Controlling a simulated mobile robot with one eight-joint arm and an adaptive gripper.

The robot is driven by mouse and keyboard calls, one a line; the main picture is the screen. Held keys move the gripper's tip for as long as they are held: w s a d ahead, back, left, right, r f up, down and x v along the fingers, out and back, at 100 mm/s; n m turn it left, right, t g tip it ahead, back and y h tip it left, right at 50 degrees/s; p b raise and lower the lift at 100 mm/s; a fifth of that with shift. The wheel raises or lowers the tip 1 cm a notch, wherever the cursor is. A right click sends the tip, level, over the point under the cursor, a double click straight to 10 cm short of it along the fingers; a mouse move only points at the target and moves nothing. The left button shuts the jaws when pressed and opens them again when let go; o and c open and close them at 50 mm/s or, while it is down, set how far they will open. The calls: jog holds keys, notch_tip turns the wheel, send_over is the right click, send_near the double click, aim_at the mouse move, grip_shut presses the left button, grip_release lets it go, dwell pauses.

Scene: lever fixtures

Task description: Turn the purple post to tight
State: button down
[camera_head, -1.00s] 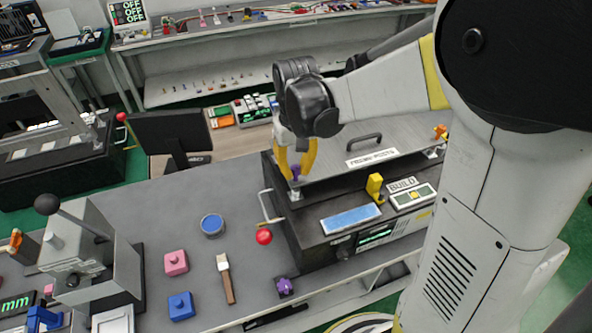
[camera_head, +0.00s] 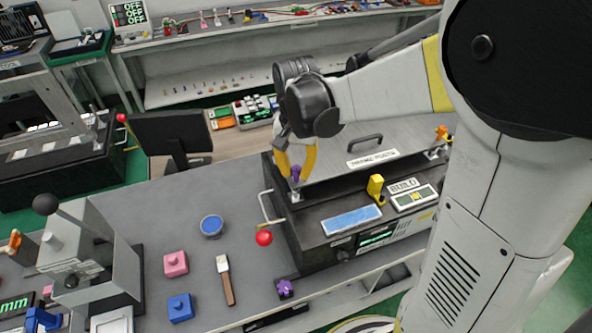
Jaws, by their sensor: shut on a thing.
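The purple post (camera_head: 296,171) stands at the near left corner of the metal plate on the black machine (camera_head: 283,215). My gripper (camera_head: 296,168) points down over it, with its yellow fingers on either side and shut on the post. The fingers hide part of the post, so its exact turn angle is hard to tell. An orange post (camera_head: 441,133) stands at the plate's right end, and a yellow post (camera_head: 375,187) stands at the machine's front.
A lever with a red knob (camera_head: 264,238) sticks out at the machine's left. A brush (camera_head: 225,280), blue tin (camera_head: 211,225), pink block (camera_head: 176,263), blue block (camera_head: 180,307) and purple block (camera_head: 285,288) lie on the grey bench. A black monitor (camera_head: 170,135) stands behind.

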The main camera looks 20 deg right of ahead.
dwell(0.3)
jog(key=c, duration=1.3)
grip_release()
jog(key=shift+r, duration=0.1)
notch_tip(320, 180, up, 12)
jog(key=shift+f, duration=0.1)
jog(key=s+f+n+t+b, duration=0.2)
jog(key=s+f+b, duration=0.2)
jog(key=f, duration=0.1)
jog(key=s+f+n+t+b, duration=0.2)
jog(key=s+f+b, duration=0.2)
jog(key=f, duration=0.1)
jog(key=s+f+n+t+b, duration=0.2)
jog(key=s+f+t+b, duration=0.1)
jog(key=s+f+b, duration=0.1)
jog(key=shift+s+f+b, duration=0.15)
jog(key=shift+f+b, duration=0.1)
jog(key=shift+f, duration=0.3)
jog(key=shift+s+f+b, duration=0.15)
jog(key=shift+f+b, duration=0.1)
jog(key=shift+f, duration=0.3)
